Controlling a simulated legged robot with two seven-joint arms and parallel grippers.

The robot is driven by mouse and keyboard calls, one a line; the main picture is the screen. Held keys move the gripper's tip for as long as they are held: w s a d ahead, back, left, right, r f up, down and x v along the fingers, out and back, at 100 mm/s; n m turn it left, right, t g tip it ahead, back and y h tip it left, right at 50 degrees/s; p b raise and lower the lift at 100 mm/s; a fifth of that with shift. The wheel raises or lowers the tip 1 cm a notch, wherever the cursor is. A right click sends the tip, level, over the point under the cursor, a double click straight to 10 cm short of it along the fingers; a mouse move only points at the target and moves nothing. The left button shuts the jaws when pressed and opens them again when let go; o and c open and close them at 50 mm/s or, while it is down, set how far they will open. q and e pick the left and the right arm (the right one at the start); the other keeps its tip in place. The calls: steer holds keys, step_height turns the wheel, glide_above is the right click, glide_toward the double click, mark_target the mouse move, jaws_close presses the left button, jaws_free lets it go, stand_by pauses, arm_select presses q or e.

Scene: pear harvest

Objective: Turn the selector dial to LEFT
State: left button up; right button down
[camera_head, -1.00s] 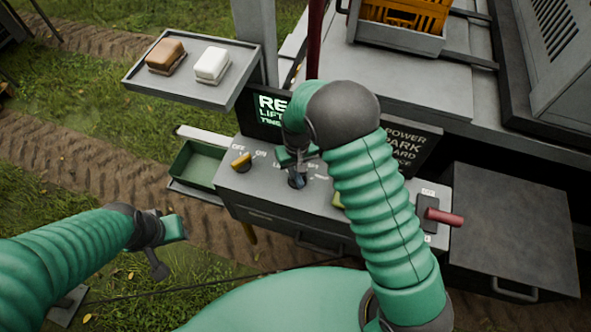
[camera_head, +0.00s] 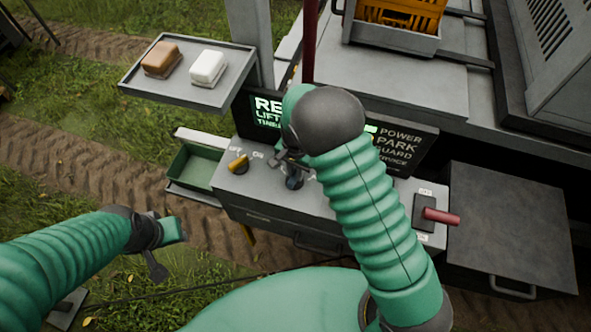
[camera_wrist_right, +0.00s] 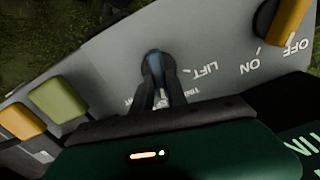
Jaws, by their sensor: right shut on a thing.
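My left gripper (camera_head: 166,250) hangs open and empty over the grass at the left, apart from the panel.
A yellow OFF/ON knob (camera_head: 238,163) is left of the dial. A red-handled lever (camera_head: 441,216) is at the panel's right end. Yellow-green (camera_wrist_right: 58,98) and orange (camera_wrist_right: 20,120) buttons show in the wrist view. A tray (camera_head: 228,98) with two blocks stands above left.

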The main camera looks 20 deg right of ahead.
mark_target(294, 176)
steer(key=shift+s+a+f+m, duration=0.15)
steer(key=shift+s+m, duration=0.2)
steer(key=shift+m, duration=0.25)
steer(key=c, duration=1.3)
jaws_free()
steer(key=shift+w+a, duration=0.1)
steer(key=shift+a, duration=0.05)
steer(key=shift+w+r, duration=0.1)
steer(key=shift+r, duration=0.15)
steer(key=shift+r+b, duration=1.65)
steer(key=shift+r, duration=6.65)
